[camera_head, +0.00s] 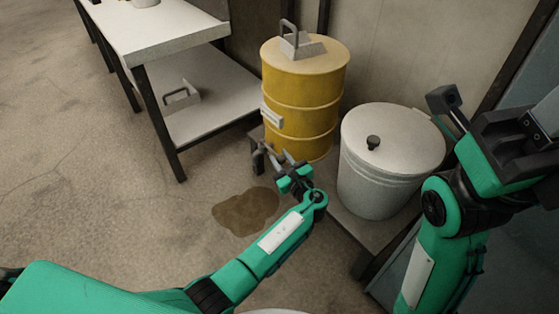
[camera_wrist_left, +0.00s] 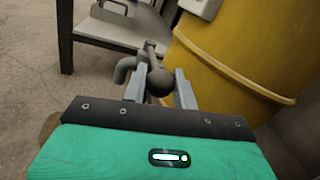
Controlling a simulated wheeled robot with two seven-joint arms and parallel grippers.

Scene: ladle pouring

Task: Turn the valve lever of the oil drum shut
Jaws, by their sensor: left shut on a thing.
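The yellow oil drum (camera_head: 300,90) stands upright on a low dark stand, and its side fills the upper right of the left wrist view (camera_wrist_left: 235,45). A grey valve with a bent spout (camera_wrist_left: 124,68) sticks out low at the drum's front. Its lever ends in a dark round knob (camera_wrist_left: 160,81). My left gripper (camera_head: 287,166) is at the valve, shut on the lever, with the knob between its fingers in the left wrist view (camera_wrist_left: 159,85). The exact lever angle is hard to tell. My right gripper (camera_head: 495,108) is at the right edge, fingers apart and empty.
A brown puddle (camera_head: 246,212) lies on the floor below the valve. A white lidded bin (camera_head: 385,185) stands close right of the drum. A white table with a lower shelf (camera_head: 200,125) is at the left. A grey handled object (camera_head: 302,46) sits on the drum.

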